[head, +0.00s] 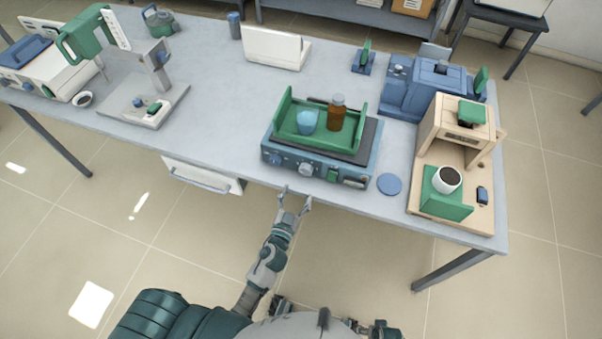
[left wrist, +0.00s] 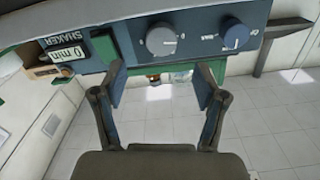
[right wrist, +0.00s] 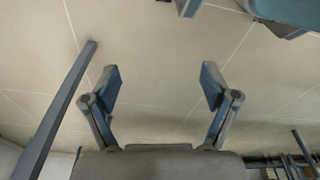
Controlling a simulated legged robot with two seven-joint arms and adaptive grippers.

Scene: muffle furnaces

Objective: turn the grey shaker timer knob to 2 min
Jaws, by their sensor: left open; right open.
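The shaker (head: 318,155) stands at the table's front edge, with a green-walled tray on top. Its grey timer knob (head: 306,169) is on the front panel and shows larger in the left wrist view (left wrist: 161,39). The display (left wrist: 66,53) reads 0 min, upside down, above the label SHAKER. My left gripper (head: 296,194) is open and empty, just in front of the panel and apart from it. In the left wrist view its fingertips (left wrist: 161,78) spread either side of the knob's line. My right gripper (right wrist: 161,78) is open and empty over the floor.
A green switch (left wrist: 103,45) and a blue knob (left wrist: 236,35) flank the grey knob. A blue cup (head: 306,121) and brown bottle (head: 336,112) stand in the tray. A blue disc (head: 389,184) lies to the right.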

